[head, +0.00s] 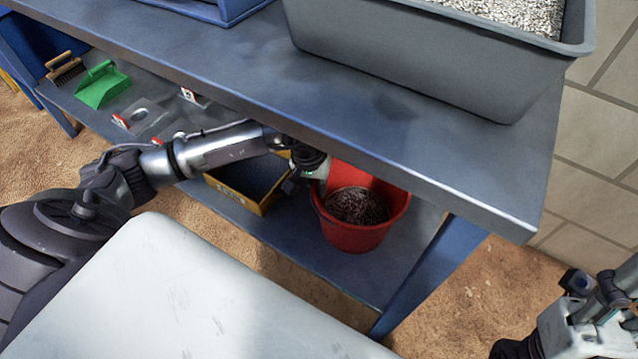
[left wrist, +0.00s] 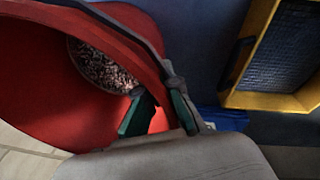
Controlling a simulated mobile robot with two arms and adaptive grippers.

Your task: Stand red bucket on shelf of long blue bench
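The red bucket (head: 365,235), with dark granular material inside, appears upright on the lower shelf (head: 300,250) of the long blue bench (head: 330,110), near its right end leg. My left gripper (head: 308,172) is at the bucket's left rim, under the bench top. In the left wrist view the bucket (left wrist: 40,95) fills the left side. The fingers of my left gripper (left wrist: 160,112) stand apart, one inside the bucket and one outside, with the rim between them. My right gripper (head: 560,335) is at the lower right, away from the bench; its fingertips are not clear.
A yellow-edged dark tray (head: 262,205) is on the shelf, left of the bucket. Further left are a green dustpan (head: 102,85) and a brush (head: 66,70). A grey tub of gravel (head: 420,60) sits on the bench top. The bench top overhangs the shelf closely.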

